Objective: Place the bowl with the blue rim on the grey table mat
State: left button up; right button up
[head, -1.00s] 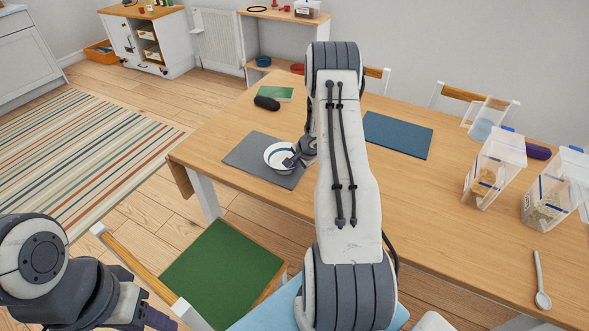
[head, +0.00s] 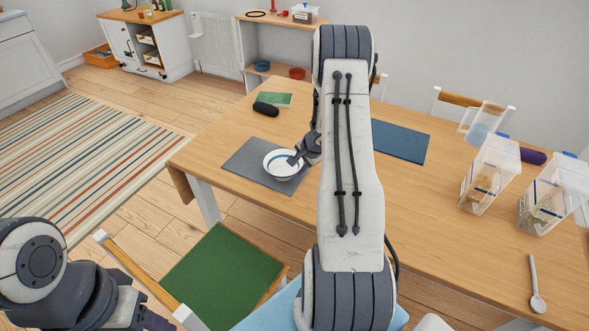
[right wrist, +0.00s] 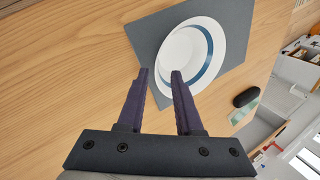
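The white bowl with the blue rim (head: 283,164) stands upright on the grey table mat (head: 243,163), toward its right part. In the right wrist view the bowl (right wrist: 180,55) appears on the mat (right wrist: 232,25), with its near edge at my fingertips. My right gripper (head: 293,161) is at the bowl's right edge. In the right wrist view its two fingers (right wrist: 160,75) stand apart, with the bowl's edge between or just under the tips; contact is unclear. My left gripper (head: 155,322) is cut off at the bottom left, so its opening is hidden.
A dark oblong case (head: 266,109) and a green book (head: 276,99) lie behind the mat. A blue mat (head: 400,141) lies right of my arm. Clear containers (head: 490,175) and a white spoon (head: 535,285) are farther right. A green-seated chair (head: 222,272) stands in front.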

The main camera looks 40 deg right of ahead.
jog(key=p+v, duration=0.2)
jog(key=v, duration=0.4)
jog(key=w+a+r+n+h, duration=0.2)
jog(key=w+a+r+n, duration=0.4)
jog(key=a+r, duration=0.35)
jog(key=s+a+r+n, duration=0.2)
jog(key=a+r+n, duration=0.25)
jog(key=a, duration=0.65)
jog(key=s+a+r+n+g, duration=0.1)
jog(key=s+a+r+n, duration=0.15)
jog(key=s+a, duration=0.4)
jog(key=s+a+r+n, duration=0.2)
jog(key=s+a+n, duration=0.25)
jog(key=a, duration=0.25)
jog(key=s+a+n+g+y, duration=0.1)
jog(key=s+a+n, duration=0.3)
jog(key=s, duration=0.5)
jog(key=s+a+n+g+y, duration=0.2)
jog(key=s+a+n+g, duration=0.1)
jog(key=s, duration=0.6)
jog(key=shift+s+a+r+n, duration=0.2)
jog(key=shift+a+r+n, duration=0.25)
